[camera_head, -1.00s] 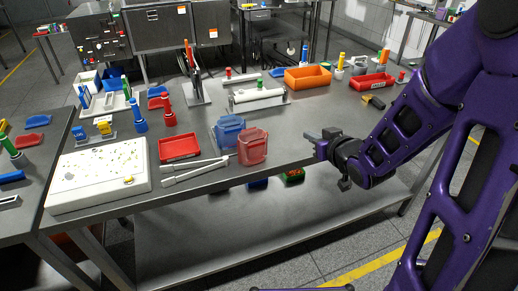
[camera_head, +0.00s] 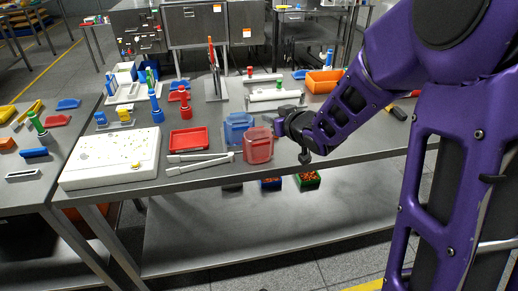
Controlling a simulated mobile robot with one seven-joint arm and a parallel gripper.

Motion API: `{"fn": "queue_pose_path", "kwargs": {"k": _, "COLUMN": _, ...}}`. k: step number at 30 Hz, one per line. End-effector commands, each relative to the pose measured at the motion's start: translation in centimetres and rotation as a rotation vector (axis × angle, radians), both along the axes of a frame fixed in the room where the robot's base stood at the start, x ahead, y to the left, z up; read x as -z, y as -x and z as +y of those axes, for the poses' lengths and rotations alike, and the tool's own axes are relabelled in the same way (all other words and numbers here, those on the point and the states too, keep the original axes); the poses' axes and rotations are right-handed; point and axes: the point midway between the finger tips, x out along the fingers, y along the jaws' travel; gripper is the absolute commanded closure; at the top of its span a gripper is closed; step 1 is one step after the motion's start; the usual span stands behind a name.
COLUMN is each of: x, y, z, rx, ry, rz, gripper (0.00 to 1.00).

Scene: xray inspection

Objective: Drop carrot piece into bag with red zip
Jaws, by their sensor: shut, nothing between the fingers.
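The bag with the red zip (camera_head: 259,149) shows as a red see-through pouch standing near the front edge of the metal table. A similar blue bag (camera_head: 237,131) stands just behind it to the left. A white board (camera_head: 85,177) at the table's left carries scattered small bits and one larger yellow-orange piece (camera_head: 136,165); I cannot tell whether that is the carrot piece. My gripper (camera_head: 277,119) is shut and empty, just right of the two bags and close to them. Its fingertips are small and dark, so whether they touch a bag is unclear.
White tongs (camera_head: 200,165) lie in front of a red tray (camera_head: 188,138). Red and blue bottles (camera_head: 155,108) stand behind. An orange bin (camera_head: 323,81) sits at the back right. Small bins with orange contents (camera_head: 308,180) are on the lower shelf. The front right tabletop is mostly clear.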

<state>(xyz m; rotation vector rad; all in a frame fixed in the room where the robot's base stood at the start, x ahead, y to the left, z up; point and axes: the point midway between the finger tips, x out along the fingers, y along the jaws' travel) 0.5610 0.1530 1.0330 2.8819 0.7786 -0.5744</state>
Motion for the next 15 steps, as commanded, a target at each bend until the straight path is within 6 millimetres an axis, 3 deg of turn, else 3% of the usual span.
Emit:
{"fn": "queue_pose_path", "kwargs": {"k": 5, "x": 1.0, "y": -0.1, "z": 0.2, "rx": -0.002, "ry": -0.001, "rz": 0.000, "gripper": 1.00}}
{"fn": "queue_pose_path", "kwargs": {"k": 15, "x": 5.0, "y": 0.0, "z": 0.1, "rx": -0.001, "ry": 0.000, "rz": 0.000, "gripper": 1.00}}
